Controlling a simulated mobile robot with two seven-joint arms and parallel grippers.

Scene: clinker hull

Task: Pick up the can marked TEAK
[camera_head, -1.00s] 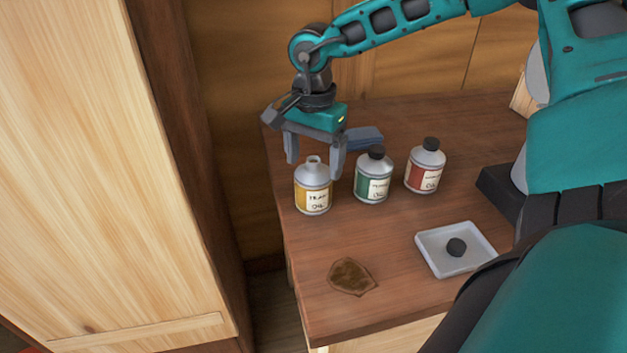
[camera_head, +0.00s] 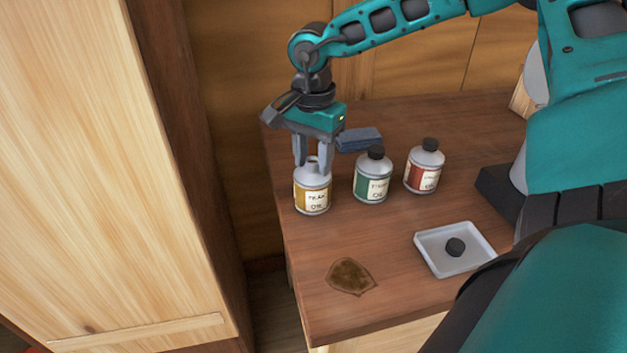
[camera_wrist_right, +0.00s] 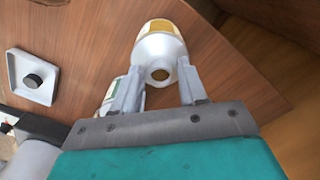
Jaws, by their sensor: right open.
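The can marked TEAK (camera_head: 312,194) has a yellow label and an open, capless neck. It stands upright on the bench at the left of a row of cans. My right gripper (camera_head: 313,166) is above it, jaws apart, with a finger on either side of the neck. My left gripper is not in view.
A green-label can (camera_head: 372,180) and a red-label can (camera_head: 424,170), both capped, stand to the right. A white tray (camera_head: 428,259) holds a black cap (camera_head: 455,247).

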